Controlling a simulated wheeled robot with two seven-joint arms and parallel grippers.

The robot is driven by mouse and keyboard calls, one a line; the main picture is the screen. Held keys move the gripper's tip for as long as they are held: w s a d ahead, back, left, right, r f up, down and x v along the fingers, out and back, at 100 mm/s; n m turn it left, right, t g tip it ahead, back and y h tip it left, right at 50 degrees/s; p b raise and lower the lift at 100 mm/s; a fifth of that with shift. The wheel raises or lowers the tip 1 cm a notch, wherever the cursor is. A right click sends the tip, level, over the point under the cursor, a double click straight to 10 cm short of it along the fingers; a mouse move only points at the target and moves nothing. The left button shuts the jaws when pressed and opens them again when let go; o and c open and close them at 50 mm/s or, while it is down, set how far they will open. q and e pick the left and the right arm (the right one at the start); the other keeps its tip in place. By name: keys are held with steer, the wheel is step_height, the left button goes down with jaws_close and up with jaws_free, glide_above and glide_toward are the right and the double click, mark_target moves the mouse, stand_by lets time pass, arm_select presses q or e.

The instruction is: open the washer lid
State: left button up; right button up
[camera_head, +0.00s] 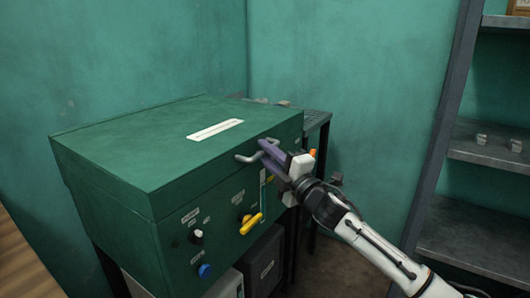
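The washer is a green metal box (170,225) on the left. Its flat lid (150,145) lies down on the body, with a white label strip on top. A grey bar handle (247,157) sticks out from the lid's front edge, near the right end. My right gripper (267,150) reaches in from the lower right, with its purple-grey fingers at the right part of the handle. The fingers overlap in this view, so I cannot tell whether they are closed around the bar. My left gripper is not in view.
The washer's front has a yellow lever (251,223), a blue knob (206,271) and a black knob. A dark grated table (316,118) stands behind it on the right. A grey metal shelf (490,155) stands at the far right. Teal walls close off the back.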

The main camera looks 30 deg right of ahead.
steer(key=shift+w, duration=0.35)
steer(key=shift+c, duration=0.5)
jaws_close()
steer(key=shift+r, duration=0.1)
